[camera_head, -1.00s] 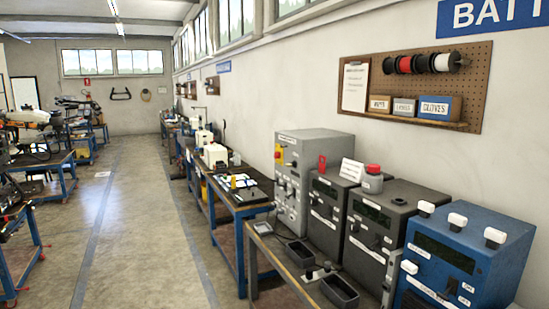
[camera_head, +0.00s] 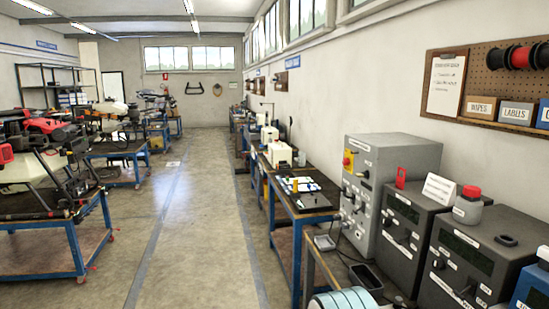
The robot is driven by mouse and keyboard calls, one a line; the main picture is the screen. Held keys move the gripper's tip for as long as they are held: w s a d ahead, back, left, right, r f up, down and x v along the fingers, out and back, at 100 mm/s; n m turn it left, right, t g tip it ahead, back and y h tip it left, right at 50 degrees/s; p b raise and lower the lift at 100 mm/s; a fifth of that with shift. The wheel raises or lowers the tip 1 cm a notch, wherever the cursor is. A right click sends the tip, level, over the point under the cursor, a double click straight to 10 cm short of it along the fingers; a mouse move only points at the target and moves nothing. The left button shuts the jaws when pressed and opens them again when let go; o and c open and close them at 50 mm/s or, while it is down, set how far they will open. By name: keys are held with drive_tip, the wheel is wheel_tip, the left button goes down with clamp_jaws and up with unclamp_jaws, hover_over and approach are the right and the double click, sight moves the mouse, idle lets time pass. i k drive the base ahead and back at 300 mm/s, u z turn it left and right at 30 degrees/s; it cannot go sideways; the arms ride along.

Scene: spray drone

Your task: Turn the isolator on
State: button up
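The tall light-grey cabinet (camera_head: 402,153) stands on the bench at the right. A small yellow plate with a red knob (camera_head: 348,160), which looks like the isolator, is high on its left-facing front. The knob is too small to tell which way it is turned. Labels, other knobs and connectors sit lower on that front. My gripper is not in view, and nothing of it shows near the cabinet.
Dark grey units (camera_head: 408,232) stand right of the cabinet, one with a red upright piece (camera_head: 401,178). A black tray (camera_head: 366,277) lies before them. The aisle floor (camera_head: 195,220) is clear. A blue-framed table (camera_head: 55,240) holds drone parts at left.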

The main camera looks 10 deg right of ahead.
sight(345, 161)
drive_tip(key=u, duration=0.4)
drive_tip(key=i, duration=1.65)
drive_tip(key=z, duration=0.8)
drive_tip(key=i, duration=1.25)
drive_tip(key=z, duration=0.9)
